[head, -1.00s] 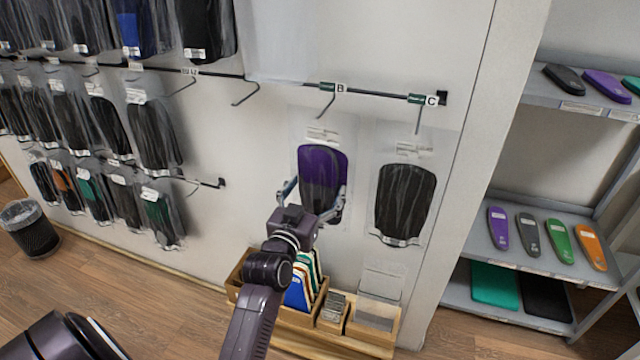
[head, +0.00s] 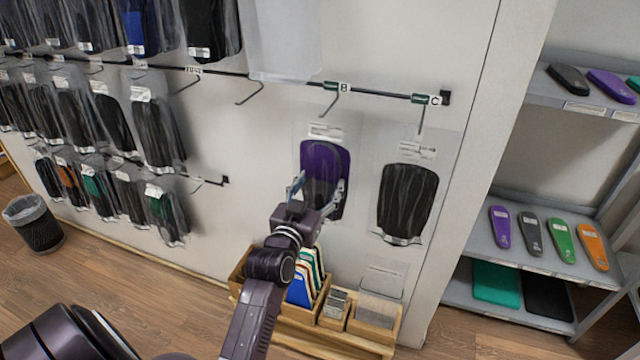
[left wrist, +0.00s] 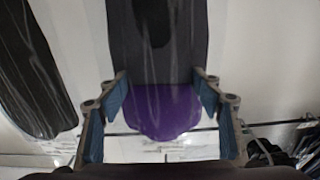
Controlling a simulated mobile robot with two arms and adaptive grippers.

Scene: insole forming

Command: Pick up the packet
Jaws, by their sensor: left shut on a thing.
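The packet (head: 322,163) is a clear sleeve with a purple and dark grey insole in it, hanging under the hook marked B on the white wall. My left gripper (head: 318,187) is at its lower half, with a finger on each side, shut on the packet. In the left wrist view the packet (left wrist: 160,105) runs between the blue-padded fingers of the left gripper (left wrist: 162,88). The packet's lower part is partly hidden behind the gripper in the head view. My right gripper is not in view.
A black insole packet (head: 407,200) hangs close by on the right under hook C (head: 421,115). A wooden organizer (head: 300,318) with coloured cards stands below. Several more packets hang at left. A grey shelf (head: 530,262) with insoles stands at right.

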